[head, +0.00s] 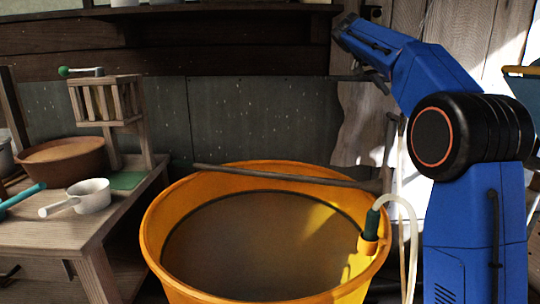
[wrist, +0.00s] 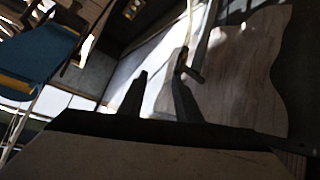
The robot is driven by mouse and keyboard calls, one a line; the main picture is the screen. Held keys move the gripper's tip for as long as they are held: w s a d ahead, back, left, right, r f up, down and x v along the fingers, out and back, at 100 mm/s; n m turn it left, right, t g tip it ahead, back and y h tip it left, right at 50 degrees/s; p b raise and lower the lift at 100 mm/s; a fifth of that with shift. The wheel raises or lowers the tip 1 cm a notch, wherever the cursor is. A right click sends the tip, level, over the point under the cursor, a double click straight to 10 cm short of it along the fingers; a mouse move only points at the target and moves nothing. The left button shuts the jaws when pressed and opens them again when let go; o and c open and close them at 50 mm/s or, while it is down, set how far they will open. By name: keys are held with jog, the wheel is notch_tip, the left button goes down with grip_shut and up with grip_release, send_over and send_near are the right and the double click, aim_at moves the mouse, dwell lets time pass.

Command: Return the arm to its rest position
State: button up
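My arm is blue with a black elbow joint and stands at the right of the head view. It rises to the elbow, then reaches up and left, above and behind the yellow tub (head: 165,225). My gripper (wrist: 160,74) shows in the wrist view as two dark fingers standing apart, with nothing held between them. In the head view the fingers are dark and hard to make out near the wrist. The tub holds murky brownish liquid, and a wooden stick (head: 285,176) lies across its far rim.
A green-ended hose (head: 372,222) hangs at the tub's right rim. A wooden bench (head: 60,225) at left carries a brown bowl (head: 62,160), a white ladle (head: 88,196) and a wooden frame (head: 105,100). A blue chair-like thing (wrist: 38,52) shows in the wrist view.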

jog(key=s+a+f+n+y, duration=0.3)
jog(key=s+a+f, duration=0.1)
jog(key=s+f, duration=0.9)
jog(key=s+a+f+n+y, duration=0.3)
jog(key=s+f, duration=1)
jog(key=s, duration=0.9)
jog(key=s+a+f+n+y, duration=0.3)
jog(key=s+a+f+n, duration=0.1)
jog(key=s+f, duration=0.9)
jog(key=s+a, duration=0.1)
jog(key=s, duration=0.3)
jog(key=shift+s+t, duration=0.3)
jog(key=shift+t, duration=0.1)
jog(key=shift+r, duration=0.1)
